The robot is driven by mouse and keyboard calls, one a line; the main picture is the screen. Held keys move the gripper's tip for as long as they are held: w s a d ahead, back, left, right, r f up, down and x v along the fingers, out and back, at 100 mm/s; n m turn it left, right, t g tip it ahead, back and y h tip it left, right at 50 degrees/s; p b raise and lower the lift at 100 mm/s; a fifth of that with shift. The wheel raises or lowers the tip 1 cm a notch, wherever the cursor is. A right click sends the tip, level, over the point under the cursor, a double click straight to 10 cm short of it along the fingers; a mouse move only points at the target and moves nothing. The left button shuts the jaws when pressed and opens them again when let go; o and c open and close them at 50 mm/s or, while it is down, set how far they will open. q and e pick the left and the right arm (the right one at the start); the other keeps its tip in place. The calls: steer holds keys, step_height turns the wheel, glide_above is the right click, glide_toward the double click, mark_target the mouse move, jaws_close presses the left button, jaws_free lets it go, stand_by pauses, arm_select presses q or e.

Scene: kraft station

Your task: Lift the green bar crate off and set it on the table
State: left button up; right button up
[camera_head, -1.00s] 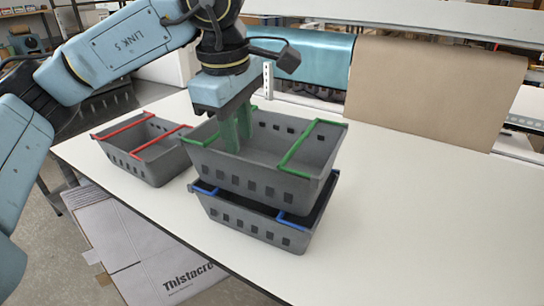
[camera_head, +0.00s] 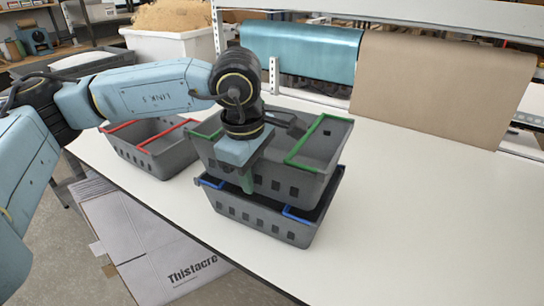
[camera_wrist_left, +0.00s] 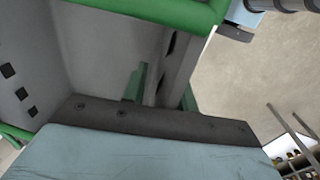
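The grey crate with green bars (camera_head: 318,143) sits stacked on the grey crate with blue bars (camera_head: 262,216) on the white table. My left gripper (camera_head: 248,178) is at the near long wall of the green bar crate, pointing down. One green finger shows outside that wall in the head view. In the left wrist view the fingers (camera_wrist_left: 162,90) are apart, one inside the crate and one outside, with the wall (camera_wrist_left: 177,55) between them. A gap shows beside the inner finger, so the gripper looks open around the wall. My right gripper is out of view.
A grey crate with red bars (camera_head: 165,155) stands on the table just left of the stack. The table (camera_head: 420,210) is clear to the right and front right. Teal and brown paper rolls (camera_head: 435,88) hang at the back edge. A cardboard box (camera_head: 150,245) is below the table's left edge.

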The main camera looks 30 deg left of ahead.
arm_select(q)
jaws_close()
steer(key=shift+r, duration=0.1)
stand_by(1.2)
